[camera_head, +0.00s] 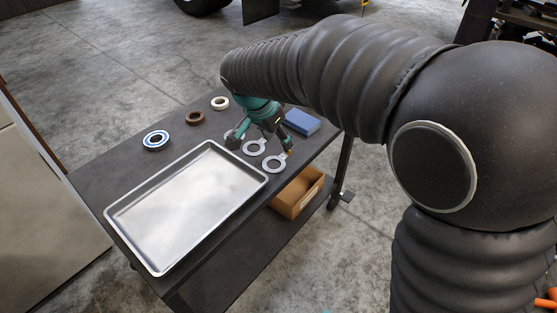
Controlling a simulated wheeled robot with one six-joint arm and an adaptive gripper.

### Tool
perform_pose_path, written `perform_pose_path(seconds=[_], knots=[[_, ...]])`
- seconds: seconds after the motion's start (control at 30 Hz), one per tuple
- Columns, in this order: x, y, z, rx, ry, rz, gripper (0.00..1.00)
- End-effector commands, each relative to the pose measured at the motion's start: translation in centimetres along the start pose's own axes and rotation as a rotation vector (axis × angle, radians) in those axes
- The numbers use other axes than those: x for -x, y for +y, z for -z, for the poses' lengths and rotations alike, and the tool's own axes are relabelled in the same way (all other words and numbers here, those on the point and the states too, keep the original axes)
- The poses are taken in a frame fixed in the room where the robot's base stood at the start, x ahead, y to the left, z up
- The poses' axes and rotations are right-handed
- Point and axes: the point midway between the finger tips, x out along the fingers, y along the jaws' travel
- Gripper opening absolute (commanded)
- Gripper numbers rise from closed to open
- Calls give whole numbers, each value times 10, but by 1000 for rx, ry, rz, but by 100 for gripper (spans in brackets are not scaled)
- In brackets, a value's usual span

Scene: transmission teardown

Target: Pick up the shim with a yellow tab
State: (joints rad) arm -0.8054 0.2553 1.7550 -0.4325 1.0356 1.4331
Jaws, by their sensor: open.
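Several flat grey ring shims lie in a row on the dark table by the tray's far right corner. The nearest shim (274,164) has a small tab at its upper right, where a yellow spot shows beside my fingertip; I cannot tell for sure that the yellow belongs to it. A middle shim (254,148) lies just behind it, and another is partly hidden by my gripper. My gripper (260,143) is open, pointing down above the shims, with its fingers to either side of the middle one. Nothing shows between the fingers. Its height above the table is hard to tell.
A shiny metal tray (185,205) fills the table's near part. A blue box (302,121) sits behind my gripper. A cardboard box (297,192) stands on the lower shelf.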

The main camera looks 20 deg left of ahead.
Motion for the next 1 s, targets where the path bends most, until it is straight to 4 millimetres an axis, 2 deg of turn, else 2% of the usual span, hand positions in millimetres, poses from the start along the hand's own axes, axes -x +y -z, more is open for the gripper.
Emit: perform_pose_path(seconds=[0.33, 0.67, 0.7, 0.87, 0.9, 1.0], knots=[[-43, 8, 5, 0, -2, -3, 50], [-50, 8, 6, 0, -1, -1, 50], [-50, 8, 6, 0, -1, -1, 45], [-50, 8, 6, 0, -1, -1, 5], [-50, 8, 6, 0, -1, -1, 0], [-50, 8, 6, 0, 0, 0, 0]])
